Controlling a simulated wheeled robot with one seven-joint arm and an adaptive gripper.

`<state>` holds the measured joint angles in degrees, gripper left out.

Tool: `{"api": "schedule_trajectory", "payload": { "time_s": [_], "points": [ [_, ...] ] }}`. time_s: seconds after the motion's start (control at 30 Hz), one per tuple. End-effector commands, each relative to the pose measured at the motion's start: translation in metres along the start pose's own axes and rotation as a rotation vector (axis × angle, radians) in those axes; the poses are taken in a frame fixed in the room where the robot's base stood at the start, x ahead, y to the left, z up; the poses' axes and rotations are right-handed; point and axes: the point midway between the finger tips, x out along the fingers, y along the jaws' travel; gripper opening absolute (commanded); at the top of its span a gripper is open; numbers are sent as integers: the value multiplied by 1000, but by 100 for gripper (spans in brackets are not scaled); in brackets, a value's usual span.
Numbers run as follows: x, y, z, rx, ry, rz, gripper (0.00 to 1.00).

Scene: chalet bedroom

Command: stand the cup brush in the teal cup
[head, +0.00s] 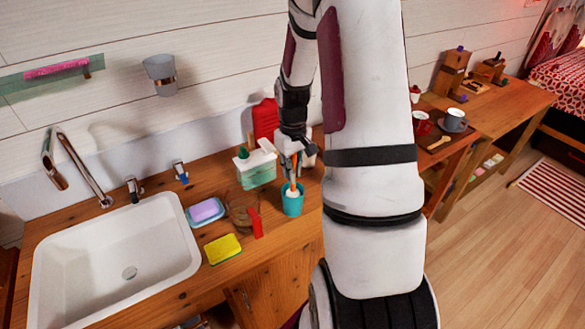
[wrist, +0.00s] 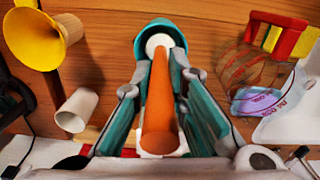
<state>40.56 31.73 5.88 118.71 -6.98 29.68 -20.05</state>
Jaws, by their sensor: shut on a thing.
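The teal cup (head: 292,207) stands upright on the wooden counter. It also shows at the top centre of the wrist view (wrist: 170,27). The cup brush has an orange handle (wrist: 160,100) and a white head (wrist: 158,42). My gripper (head: 291,163) is shut on the orange handle, seen between both fingers in the wrist view (wrist: 159,85). The brush points head down, and its white head shows at the cup's mouth in the head view (head: 292,192). How deep the head sits in the cup I cannot tell.
A white-and-green container (head: 255,170) stands behind left of the cup. A clear glass vessel with a red handle (head: 257,223), a yellow sponge (head: 223,249), a soap dish (head: 192,219) and the sink (head: 120,250) lie to the left. The wrist view shows a yellow funnel-shaped thing (wrist: 32,38) and a white cylinder (wrist: 77,108).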

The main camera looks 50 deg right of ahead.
Motion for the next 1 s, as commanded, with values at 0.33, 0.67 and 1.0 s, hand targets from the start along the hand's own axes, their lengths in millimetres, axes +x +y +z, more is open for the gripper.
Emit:
{"api": "schedule_trajectory", "payload": {
  "time_s": [0.33, 0.67, 1.0],
  "points": [
    [9, 0, 0, 0, 0, 0, 0],
    [9, 0, 0, 0, 0, 0, 18],
    [9, 0, 0, 0, 0, 0, 37]
  ]
}}
